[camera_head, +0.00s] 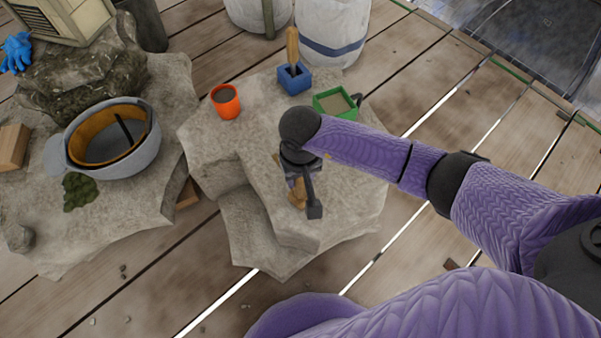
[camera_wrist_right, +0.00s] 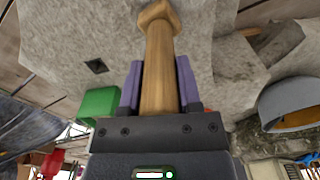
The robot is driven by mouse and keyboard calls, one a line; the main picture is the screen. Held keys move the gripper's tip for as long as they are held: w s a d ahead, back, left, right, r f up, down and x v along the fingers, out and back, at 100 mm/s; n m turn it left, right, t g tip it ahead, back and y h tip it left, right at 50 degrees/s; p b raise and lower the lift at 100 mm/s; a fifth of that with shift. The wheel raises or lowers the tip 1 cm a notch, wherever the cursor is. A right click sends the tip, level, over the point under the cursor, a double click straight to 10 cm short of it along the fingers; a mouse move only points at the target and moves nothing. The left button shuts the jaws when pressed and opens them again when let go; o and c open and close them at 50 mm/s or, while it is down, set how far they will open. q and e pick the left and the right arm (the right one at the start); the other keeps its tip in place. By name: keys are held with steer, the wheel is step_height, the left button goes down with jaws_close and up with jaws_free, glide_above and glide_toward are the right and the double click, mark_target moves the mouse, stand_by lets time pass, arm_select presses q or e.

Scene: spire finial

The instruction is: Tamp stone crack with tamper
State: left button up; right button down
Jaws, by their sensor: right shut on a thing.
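A wooden tamper (camera_wrist_right: 158,45) with a flared end shows in the right wrist view. My right gripper (camera_wrist_right: 159,82) is shut on its shaft, one purple finger on each side. In the head view my right gripper (camera_head: 297,183) is over the middle stone block (camera_head: 240,150), and part of the wooden tamper (camera_head: 298,198) shows below it. A small dark square opening (camera_wrist_right: 96,66) in the stone shows left of the tamper in the wrist view. I cannot tell whether the tamper touches the stone. The left gripper is out of view.
An orange cup (camera_head: 226,103), a blue holder (camera_head: 294,80) with a wooden-handled tool and a green box (camera_head: 334,103) of sand-like fill stand along the block's back. White containers (camera_head: 333,38) stand behind.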

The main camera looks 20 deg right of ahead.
steer(key=shift+s+f, duration=0.1)
steer(key=shift+f, duration=0.05)
step_height(320, 180, up, 7)
steer(key=p, duration=0.5)
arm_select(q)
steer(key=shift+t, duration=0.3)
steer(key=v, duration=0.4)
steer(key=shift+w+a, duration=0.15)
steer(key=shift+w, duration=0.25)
